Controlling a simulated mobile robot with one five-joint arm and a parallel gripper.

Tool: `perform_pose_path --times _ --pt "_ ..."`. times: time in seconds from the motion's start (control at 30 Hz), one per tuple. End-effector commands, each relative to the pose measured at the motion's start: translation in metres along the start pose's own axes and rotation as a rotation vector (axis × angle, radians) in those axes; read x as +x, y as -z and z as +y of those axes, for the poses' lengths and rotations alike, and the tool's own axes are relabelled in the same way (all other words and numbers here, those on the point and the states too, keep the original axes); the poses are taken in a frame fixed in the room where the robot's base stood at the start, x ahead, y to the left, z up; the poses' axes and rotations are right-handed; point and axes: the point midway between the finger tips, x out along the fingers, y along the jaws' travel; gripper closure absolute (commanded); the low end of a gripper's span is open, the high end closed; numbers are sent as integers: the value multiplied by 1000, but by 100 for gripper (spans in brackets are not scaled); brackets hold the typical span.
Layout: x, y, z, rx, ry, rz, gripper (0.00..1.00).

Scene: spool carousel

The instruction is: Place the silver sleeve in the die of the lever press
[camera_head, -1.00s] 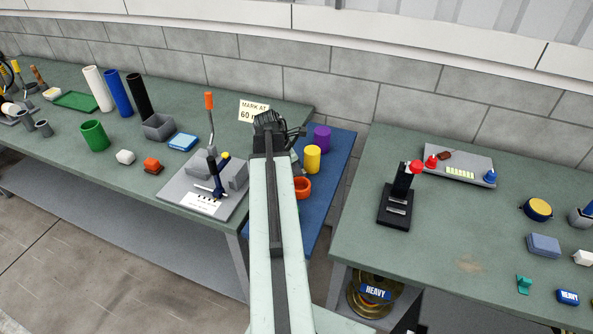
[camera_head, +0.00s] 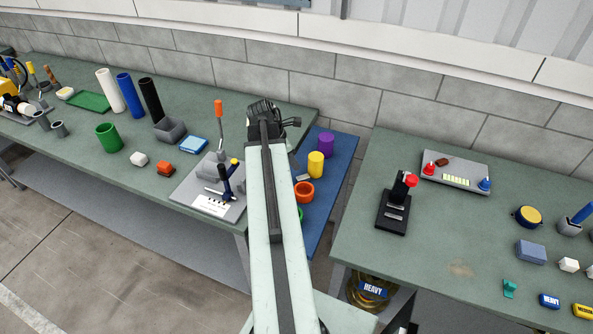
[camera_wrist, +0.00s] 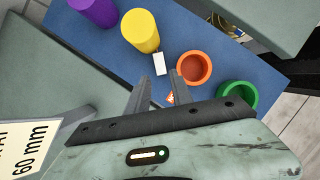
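My gripper (camera_wrist: 157,92) is over the blue mat (camera_wrist: 215,45) between the benches, with its two fingers apart and nothing visible between them. In the head view the gripper is mostly hidden by my arm. A grey plate with blocks and an upright orange-handled lever (camera_head: 219,125) is on the left bench. A black stand with a red knob (camera_head: 411,180) is on the right bench. I cannot tell for sure which is the lever press, and no die is clear. Two small grey tubes (camera_head: 59,129) stand at the far left; I cannot confirm either as the silver sleeve.
The mat holds a yellow cylinder (camera_wrist: 140,30), a purple cylinder (camera_wrist: 94,10), an orange ring-shaped cup (camera_wrist: 194,68), a green cup (camera_wrist: 237,95) and a small white block (camera_wrist: 159,64). A sign (camera_wrist: 30,150) reads 60 mm. The right bench's front left is clear.

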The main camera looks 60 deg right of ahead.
Motion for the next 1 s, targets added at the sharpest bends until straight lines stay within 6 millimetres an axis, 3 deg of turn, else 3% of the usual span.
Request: perform_pose_path --times 0.03,0.17,0.37,0.57,0.83,1.0 --pt "23 4 0 2 0 0 73" --pt "22 1 0 0 -1 0 73" --pt "46 2 0 1 -1 0 73" --pt "50 1 0 0 -1 0 73" --pt "95 5 1 1 0 0 73" --pt "98 2 1 0 0 1 73"
